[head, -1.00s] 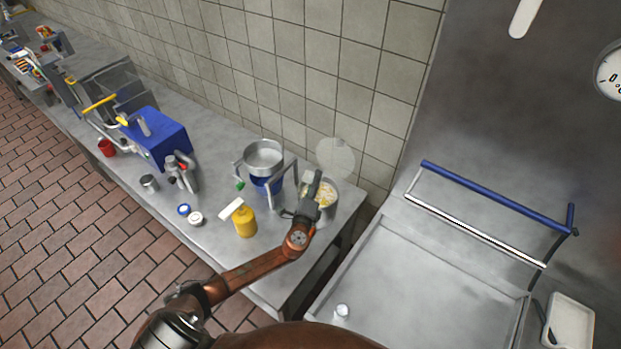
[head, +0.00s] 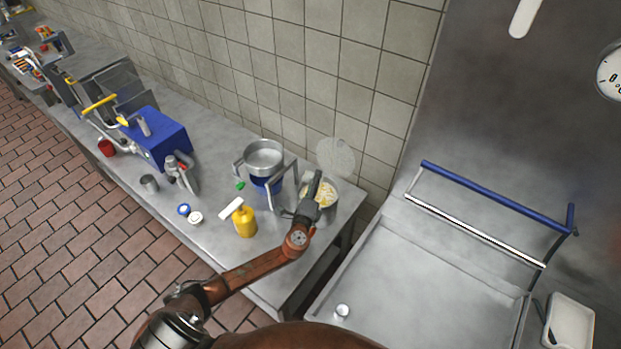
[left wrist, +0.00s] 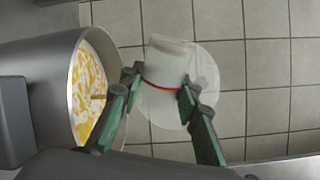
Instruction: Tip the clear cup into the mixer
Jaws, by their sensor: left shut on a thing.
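The clear cup (left wrist: 167,75) is a translucent vessel with a red line around it. In the left wrist view it is between the green fingers of my left gripper (left wrist: 160,95), which is shut on it. In the head view my left gripper (head: 314,187) is over the right end of the counter and mostly hides the cup. A metal bowl (left wrist: 65,45), apparently the mixer's, is beside the cup, to its left in the wrist view. It holds white and yellow contents. A pale translucent disc (head: 335,157) shows behind the gripper. My right gripper is not in view.
A silver pan on a blue-based stand (head: 264,158) is left of the bowl. A yellow bottle (head: 244,221) stands in front. Small jars, a metal cup (head: 149,183) and a blue machine (head: 157,138) are further left. A steel basin (head: 420,275) is at right.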

